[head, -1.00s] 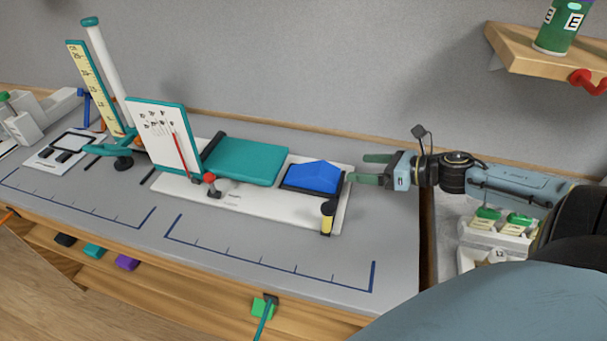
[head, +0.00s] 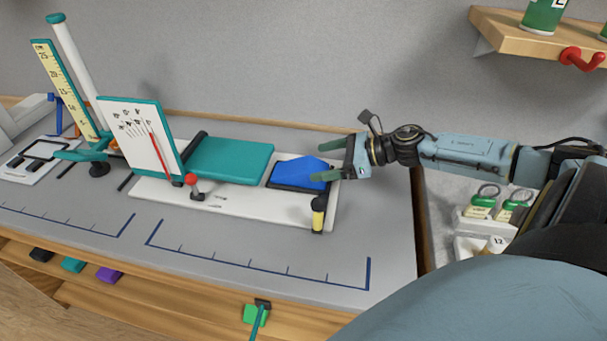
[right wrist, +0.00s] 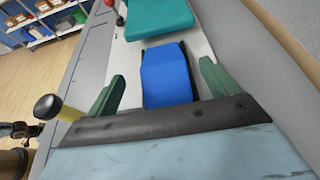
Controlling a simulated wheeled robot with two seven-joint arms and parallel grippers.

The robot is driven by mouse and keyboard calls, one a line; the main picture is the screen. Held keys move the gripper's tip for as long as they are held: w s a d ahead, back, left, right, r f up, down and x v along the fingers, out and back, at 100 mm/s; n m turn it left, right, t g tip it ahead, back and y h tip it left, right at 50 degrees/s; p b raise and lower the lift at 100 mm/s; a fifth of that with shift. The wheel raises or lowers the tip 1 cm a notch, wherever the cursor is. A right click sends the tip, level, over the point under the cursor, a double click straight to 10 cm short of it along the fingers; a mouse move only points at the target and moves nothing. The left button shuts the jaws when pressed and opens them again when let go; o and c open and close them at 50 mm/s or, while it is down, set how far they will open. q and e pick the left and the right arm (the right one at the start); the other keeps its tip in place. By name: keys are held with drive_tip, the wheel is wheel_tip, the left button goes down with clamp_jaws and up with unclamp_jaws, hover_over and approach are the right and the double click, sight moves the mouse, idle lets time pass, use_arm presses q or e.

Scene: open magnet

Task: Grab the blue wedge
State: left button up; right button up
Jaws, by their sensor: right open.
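The blue wedge (head: 300,171) sits in a dark tray at the right end of a white board (head: 240,205) on the grey bench. My right gripper (head: 322,160) is open at the wedge's right end in the head view, with part of the wedge hidden behind a finger. In the right wrist view the blue wedge (right wrist: 166,75) lies ahead, between the lines of the two green fingers (right wrist: 160,88), with a gap on each side. I see no contact. My left gripper is in neither view.
A yellow post with a black cap (head: 318,213) stands at the board's front right, close to my right gripper. A teal pad (head: 230,160) lies left of the wedge. A white panel (head: 140,135) and a red-knobbed lever (head: 193,184) are farther left. A wooden shelf (head: 530,40) hangs upper right.

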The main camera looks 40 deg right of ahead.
sight(304, 164)
drive_tip(key=shift+x, duration=3)
drive_tip(key=shift+d, duration=0.1)
drive_tip(key=c, duration=1.1)
drive_tip(key=shift+o, duration=0.2)
drive_tip(key=shift+r, duration=0.1)
